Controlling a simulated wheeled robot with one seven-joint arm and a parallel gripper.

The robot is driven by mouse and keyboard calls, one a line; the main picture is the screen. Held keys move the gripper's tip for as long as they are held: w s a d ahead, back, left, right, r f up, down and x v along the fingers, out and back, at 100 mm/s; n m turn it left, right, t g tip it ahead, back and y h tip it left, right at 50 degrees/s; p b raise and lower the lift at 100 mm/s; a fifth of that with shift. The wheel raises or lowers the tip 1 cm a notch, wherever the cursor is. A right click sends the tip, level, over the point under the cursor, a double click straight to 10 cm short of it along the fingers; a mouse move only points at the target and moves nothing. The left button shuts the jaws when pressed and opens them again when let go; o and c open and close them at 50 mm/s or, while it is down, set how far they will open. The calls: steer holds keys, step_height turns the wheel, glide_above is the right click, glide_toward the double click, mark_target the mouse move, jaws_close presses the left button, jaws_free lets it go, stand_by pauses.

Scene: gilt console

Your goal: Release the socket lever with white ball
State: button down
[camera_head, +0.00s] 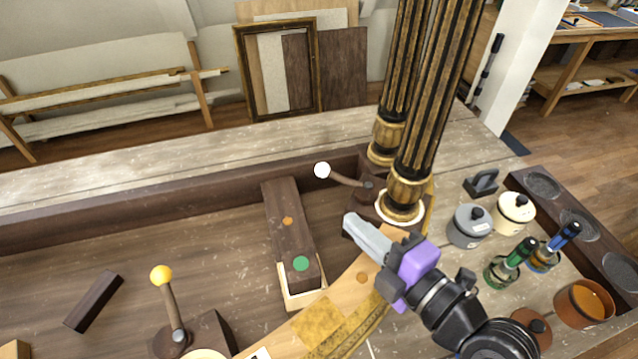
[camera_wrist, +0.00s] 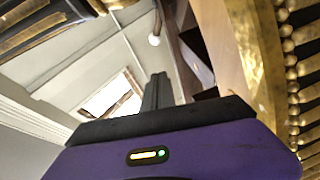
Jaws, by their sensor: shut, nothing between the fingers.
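The white ball (camera_head: 322,170) tops a dark lever (camera_head: 346,180), which leans left from its pivot on a dark socket block (camera_head: 370,186) at the foot of the gilt columns. In the wrist view the white ball (camera_wrist: 154,40) shows beyond the fingertips. My gripper (camera_head: 350,222) is shut and empty, with its fingers together. It is in front of the lever, below and right of the ball in the head view, and apart from it. The shut fingers also show in the wrist view (camera_wrist: 158,78).
Two fluted black-and-gold columns (camera_head: 440,90) rise just behind my gripper. A dark wooden block with a green dot (camera_head: 301,264) lies to its left. A yellow-ball lever (camera_head: 162,275) stands front left. Pots (camera_head: 469,226) and bottles (camera_head: 511,262) stand at right.

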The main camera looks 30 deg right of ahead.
mark_target(347, 181)
steer(key=w+d+f+b, duration=0.1)
steer(key=w+f+b, duration=0.1)
steer(key=w, duration=1)
steer(key=shift+b, duration=0.4)
